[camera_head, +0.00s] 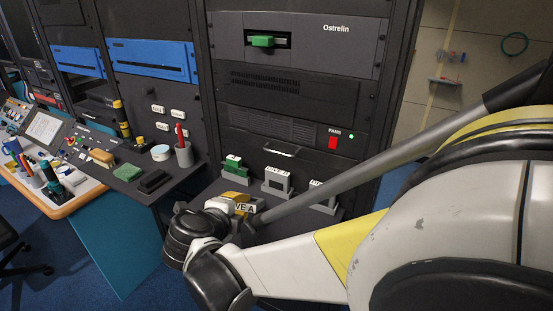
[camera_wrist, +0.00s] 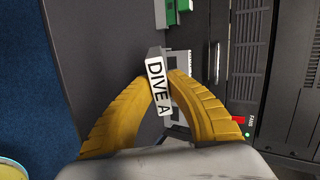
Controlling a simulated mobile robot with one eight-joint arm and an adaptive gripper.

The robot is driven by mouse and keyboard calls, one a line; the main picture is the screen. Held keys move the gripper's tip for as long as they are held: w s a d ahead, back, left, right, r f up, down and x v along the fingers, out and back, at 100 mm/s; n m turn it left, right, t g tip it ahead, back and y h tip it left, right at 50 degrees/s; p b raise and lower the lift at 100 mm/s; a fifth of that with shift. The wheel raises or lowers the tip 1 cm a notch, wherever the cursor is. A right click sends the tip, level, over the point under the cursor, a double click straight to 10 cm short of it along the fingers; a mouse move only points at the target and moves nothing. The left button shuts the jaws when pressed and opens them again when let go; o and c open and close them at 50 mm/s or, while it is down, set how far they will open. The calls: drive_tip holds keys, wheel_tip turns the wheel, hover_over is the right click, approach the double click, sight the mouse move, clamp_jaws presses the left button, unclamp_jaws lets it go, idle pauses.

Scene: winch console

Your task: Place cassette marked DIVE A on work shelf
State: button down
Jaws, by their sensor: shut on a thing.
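The cassette marked DIVE A (camera_wrist: 157,86) is grey with a white label, and its lettering reads clearly in the wrist view. My gripper (camera_wrist: 161,82) is shut on it, with yellow ribbed fingers on both sides. In the head view, the cassette's label (camera_head: 244,208) shows partly behind my wrist, at the front of a dark shelf (camera_head: 208,190) below the rack. The dark shelf surface also shows in the wrist view (camera_wrist: 100,45). A pale stand is partly hidden behind the cassette. I cannot tell whether the cassette touches the shelf.
A green cassette (camera_head: 233,163) is in a stand at the shelf's back left; pale stands (camera_head: 277,181) and (camera_head: 320,196) are to its right. The rack has a green piece (camera_head: 263,41) in its upper slot. The left desk (camera_head: 135,185) holds a pen cup (camera_head: 184,154) and a black block.

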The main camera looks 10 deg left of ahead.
wheel_tip(320, 180, down, 6)
drive_tip(key=b, duration=0.4)
drive_tip(key=c, duration=1.6)
unclamp_jaws()
drive_tip(key=p+v, duration=0.3)
drive_tip(key=v, duration=0.4)
drive_tip(key=shift+s+r, duration=0.25)
drive_tip(key=shift+s+a, duration=0.15)
drive_tip(key=shift+s, duration=0.2)
drive_tip(key=shift+r, duration=0.1)
